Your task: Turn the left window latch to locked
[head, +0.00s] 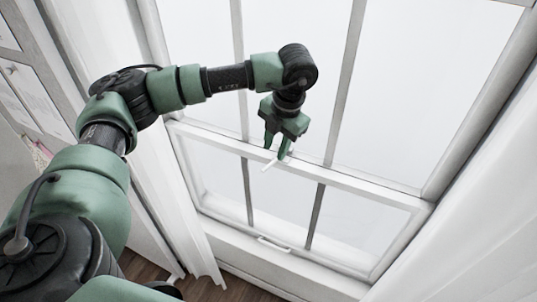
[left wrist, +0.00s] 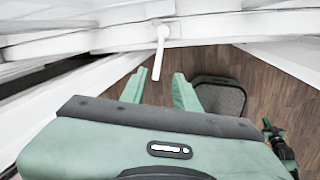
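The window latch is a small white lever (head: 268,166) on the middle rail of the window in the head view. In the left wrist view the latch (left wrist: 159,55) sticks out from the white rail, its free end pointing toward my gripper. My left gripper (head: 276,150) is at the rail, close to the latch. Its two green fingers (left wrist: 160,91) are apart with nothing between them that I can make out. The latch tip lies ahead of the gap between them; I cannot tell whether it touches a finger.
The window (head: 290,80) has white frames and pale panes. A white pull handle (head: 273,244) is on its bottom rail. White curtains hang at left (head: 165,190) and right (head: 485,225). Wooden floor (head: 215,290) shows below. A white cabinet (head: 35,95) stands at the left.

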